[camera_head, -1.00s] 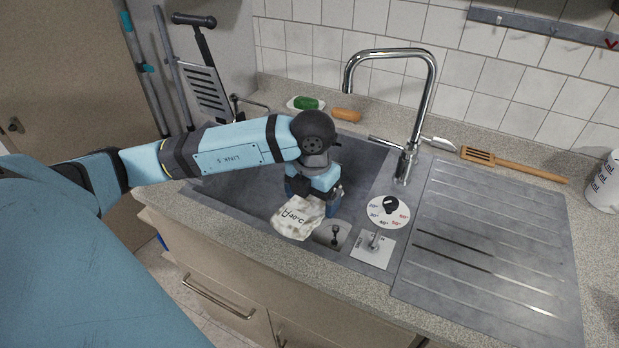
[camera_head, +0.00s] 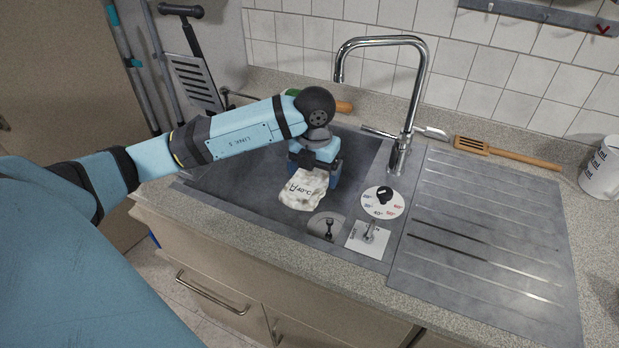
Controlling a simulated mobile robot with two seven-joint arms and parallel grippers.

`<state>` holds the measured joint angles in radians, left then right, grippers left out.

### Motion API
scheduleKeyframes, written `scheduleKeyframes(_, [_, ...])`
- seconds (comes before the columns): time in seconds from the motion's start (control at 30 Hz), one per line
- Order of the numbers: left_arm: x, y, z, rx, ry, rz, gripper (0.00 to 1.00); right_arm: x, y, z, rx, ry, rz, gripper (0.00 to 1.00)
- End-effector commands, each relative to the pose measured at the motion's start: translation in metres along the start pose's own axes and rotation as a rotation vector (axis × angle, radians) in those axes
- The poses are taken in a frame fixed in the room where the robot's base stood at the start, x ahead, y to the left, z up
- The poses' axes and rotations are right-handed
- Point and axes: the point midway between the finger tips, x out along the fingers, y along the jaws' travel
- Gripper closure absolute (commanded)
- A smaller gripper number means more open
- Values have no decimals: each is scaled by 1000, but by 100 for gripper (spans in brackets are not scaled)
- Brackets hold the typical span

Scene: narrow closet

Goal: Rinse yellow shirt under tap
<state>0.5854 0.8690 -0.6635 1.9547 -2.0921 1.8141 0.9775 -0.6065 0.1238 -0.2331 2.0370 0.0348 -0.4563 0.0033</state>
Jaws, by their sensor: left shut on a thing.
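A crumpled, pale cream cloth (camera_head: 303,190) marked "40°C" hangs in the grey sink (camera_head: 235,185); it looks more cream than yellow. My left gripper (camera_head: 312,172) points down into the sink and is shut on the cloth's top, with its fingertips largely hidden by the wrist and cloth. The chrome tap (camera_head: 398,100) arches over the sink, its spout end up and to the right of my left wrist. No water shows at the spout. My right gripper is not in view.
A temperature dial (camera_head: 384,201) and a small plate with a lever (camera_head: 368,238) sit right of the cloth. A ribbed drainboard (camera_head: 480,240), wooden spatula (camera_head: 505,153) and white mug (camera_head: 603,168) are at the right. A green item (camera_head: 293,92) lies behind my wrist.

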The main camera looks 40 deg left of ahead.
Motion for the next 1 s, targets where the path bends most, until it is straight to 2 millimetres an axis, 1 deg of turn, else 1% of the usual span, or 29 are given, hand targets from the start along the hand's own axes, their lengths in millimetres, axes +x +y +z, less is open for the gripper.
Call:
scheduleKeyframes(0.1, [3,1,13,-1,-2,-1,48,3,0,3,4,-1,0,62])
scheduleKeyframes(0.4, [9,3,41,0,-2,-1,48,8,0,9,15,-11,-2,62])
scheduleKeyframes(0.6, [12,5,58,0,-1,0,48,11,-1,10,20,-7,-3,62])
scheduleKeyframes(0.8, [13,5,68,0,-1,-1,48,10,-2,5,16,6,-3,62])
scheduleKeyframes(1.0, [14,6,71,1,0,-1,48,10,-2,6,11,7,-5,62])
